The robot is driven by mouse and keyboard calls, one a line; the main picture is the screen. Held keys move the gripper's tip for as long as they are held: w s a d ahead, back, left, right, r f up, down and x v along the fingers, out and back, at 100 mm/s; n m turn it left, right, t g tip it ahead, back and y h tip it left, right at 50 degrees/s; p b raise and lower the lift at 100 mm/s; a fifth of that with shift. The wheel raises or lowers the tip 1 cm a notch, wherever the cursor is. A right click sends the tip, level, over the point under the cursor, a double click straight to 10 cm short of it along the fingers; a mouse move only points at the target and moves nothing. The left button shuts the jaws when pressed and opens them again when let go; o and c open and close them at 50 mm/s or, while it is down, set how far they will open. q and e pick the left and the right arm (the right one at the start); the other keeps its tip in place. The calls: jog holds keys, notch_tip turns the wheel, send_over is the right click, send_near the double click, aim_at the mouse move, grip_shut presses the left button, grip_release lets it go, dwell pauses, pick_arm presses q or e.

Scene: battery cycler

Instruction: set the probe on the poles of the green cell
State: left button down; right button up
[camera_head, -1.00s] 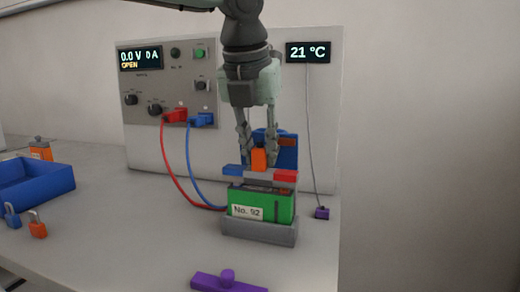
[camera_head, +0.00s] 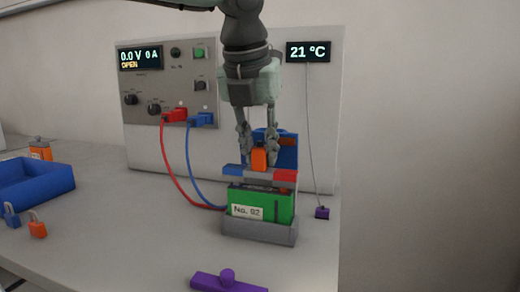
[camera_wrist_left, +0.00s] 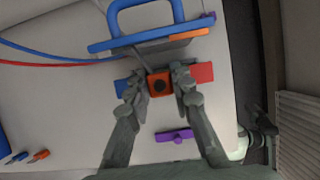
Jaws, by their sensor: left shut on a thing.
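My left gripper (camera_head: 258,158) is shut on the orange grip of the probe (camera_head: 259,160). The probe is a grey crossbar with a blue end on the left and a red end on the right. It also shows in the left wrist view (camera_wrist_left: 160,84), between the fingers (camera_wrist_left: 161,88). The probe hangs level just above the green cell (camera_head: 262,206), lined up along its top. Whether its underside touches the poles cannot be told. The cell carries a white number label and sits upright in a grey cradle (camera_head: 258,231). My right gripper is not in view.
The cycler panel (camera_head: 150,90) stands behind, with red and blue leads running down behind the cell. A blue handled object (camera_head: 288,150) stands just behind the probe. A purple knobbed piece (camera_head: 228,282) lies in front. A blue bin (camera_head: 40,185) and padlocks are at left.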

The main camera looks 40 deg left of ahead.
pick_arm(q)
jog(key=shift+r+p, duration=1.25)
jog(key=shift+r, duration=2.1)
